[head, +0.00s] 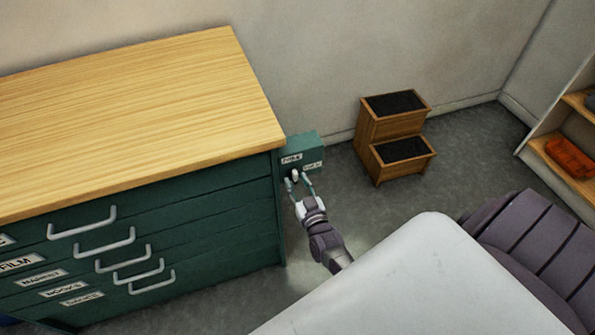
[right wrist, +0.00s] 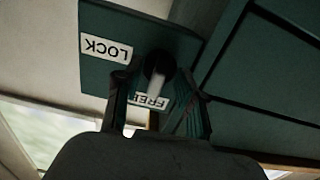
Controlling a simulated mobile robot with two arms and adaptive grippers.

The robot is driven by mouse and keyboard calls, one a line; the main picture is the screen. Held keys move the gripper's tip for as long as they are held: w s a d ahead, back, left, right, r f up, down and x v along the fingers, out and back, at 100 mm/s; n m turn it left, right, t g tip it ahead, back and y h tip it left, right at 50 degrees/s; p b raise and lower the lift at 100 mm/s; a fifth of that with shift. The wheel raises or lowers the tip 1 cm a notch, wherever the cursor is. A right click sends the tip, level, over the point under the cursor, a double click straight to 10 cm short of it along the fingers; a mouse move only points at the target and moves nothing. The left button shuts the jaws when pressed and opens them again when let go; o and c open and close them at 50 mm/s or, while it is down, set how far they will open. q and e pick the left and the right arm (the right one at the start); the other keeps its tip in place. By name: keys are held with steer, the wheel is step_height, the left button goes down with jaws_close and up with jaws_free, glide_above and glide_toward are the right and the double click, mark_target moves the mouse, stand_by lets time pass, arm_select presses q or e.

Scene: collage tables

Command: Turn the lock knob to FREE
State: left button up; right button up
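The knob's exact pointing is hard to tell. My left gripper is not in view.
The green drawer cabinet (head: 225,225) with a wooden top (head: 130,110) stands left of the knob. A wooden step stool (head: 392,118) stands by the wall. A shelf (head: 560,160) with an orange item (head: 569,157) is at right. Grey floor (head: 345,190) lies between.

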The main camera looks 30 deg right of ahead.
steer(key=shift+s, duration=0.1)
steer(key=v, duration=1.1)
steer(key=shift+s+a, duration=0.2)
steer(key=shift+s, duration=0.2)
steer(key=s+a+f+n+g+y, duration=0.1)
steer(key=s+a+f+g, duration=0.25)
steer(key=f, duration=0.45)
steer(key=s+a+f+n+g+y, duration=0.1)
steer(key=s+a+f+g+y, duration=0.1)
steer(key=s+f, duration=0.35)
steer(key=s+a+f+n+g+y, duration=0.1)
steer(key=s+a+f+g, duration=0.15)
steer(key=f, duration=0.65)
steer(key=s+d+f+n+g, duration=0.1)
steer(key=s+f+g, duration=0.3)
steer(key=s, duration=0.6)
steer(key=s+d+f+n+g, duration=0.1)
steer(key=s+f+g, duration=0.3)
steer(key=s+f, duration=0.4)
steer(key=s, duration=0.3)
steer(key=shift+g, duration=0.3)
